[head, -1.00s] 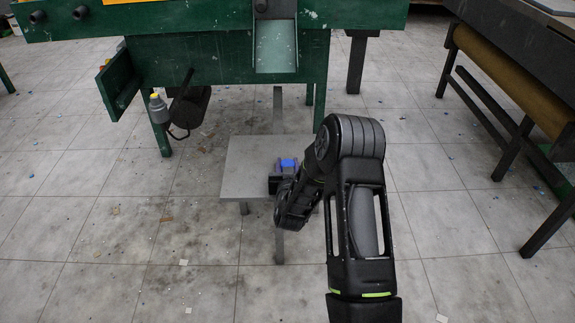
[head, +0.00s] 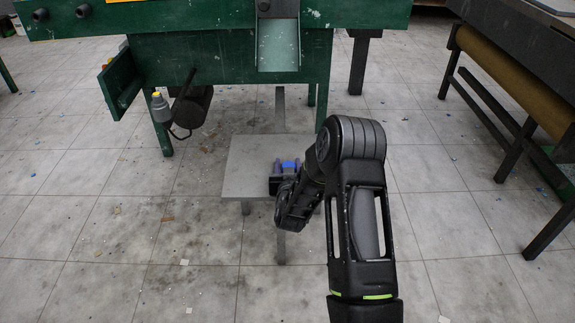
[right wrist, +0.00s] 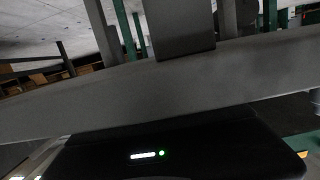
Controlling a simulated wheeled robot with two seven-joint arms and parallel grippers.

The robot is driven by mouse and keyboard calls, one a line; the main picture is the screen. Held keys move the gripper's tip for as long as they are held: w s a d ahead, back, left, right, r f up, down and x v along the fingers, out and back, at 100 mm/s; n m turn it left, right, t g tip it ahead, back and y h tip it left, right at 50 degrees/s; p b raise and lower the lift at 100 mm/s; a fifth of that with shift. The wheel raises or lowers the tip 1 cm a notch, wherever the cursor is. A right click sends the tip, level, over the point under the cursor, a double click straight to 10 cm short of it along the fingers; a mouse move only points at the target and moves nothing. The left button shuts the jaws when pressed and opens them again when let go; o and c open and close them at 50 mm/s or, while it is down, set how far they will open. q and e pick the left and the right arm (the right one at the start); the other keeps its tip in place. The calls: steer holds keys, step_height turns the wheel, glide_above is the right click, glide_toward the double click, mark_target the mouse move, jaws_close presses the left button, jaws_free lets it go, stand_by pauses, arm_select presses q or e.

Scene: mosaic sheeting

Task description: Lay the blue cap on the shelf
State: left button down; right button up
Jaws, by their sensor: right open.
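The shelf (head: 247,170) is a small flat grey plate, low in front of the green machine in the head view. The blue cap (head: 288,164) is a small blue patch at the right part of the shelf, at my right gripper's fingers. My right gripper (head: 287,166) is open over the shelf, with its dark body partly covering the cap. I cannot tell whether the fingers touch the cap. The right wrist view shows a grey plate edge close up and no cap. My left gripper is not in view.
The green machine (head: 225,75) stands behind the shelf, with a grey chute (head: 278,45) above it. A grey bottle with a yellow top (head: 160,105) hangs at its left leg. A dark-framed table (head: 520,70) with a brown roll stands at right. The tiled floor between is open.

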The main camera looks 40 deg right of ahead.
steer(key=shift+s+d+f, duration=0.35)
steer(key=shift+s+f, duration=0.1)
steer(key=shift+f, duration=0.1)
steer(key=shift+r+p, duration=0.45)
steer(key=shift+p, duration=0.05)
steer(key=shift+r+p, duration=0.45)
steer(key=shift+p, duration=0.05)
steer(key=p+v, duration=0.1)
steer(key=v, duration=0.8)
steer(key=shift+w+a+r+p, duration=0.1)
steer(key=shift+a+p, duration=0.1)
steer(key=shift+p, duration=0.1)
steer(key=s+a+b, duration=0.1)
steer(key=b, duration=0.2)
steer(key=shift+s+a, duration=0.1)
steer(key=shift+s+a+r, duration=0.2)
steer(key=shift+s+r, duration=0.05)
steer(key=shift+s, duration=0.15)
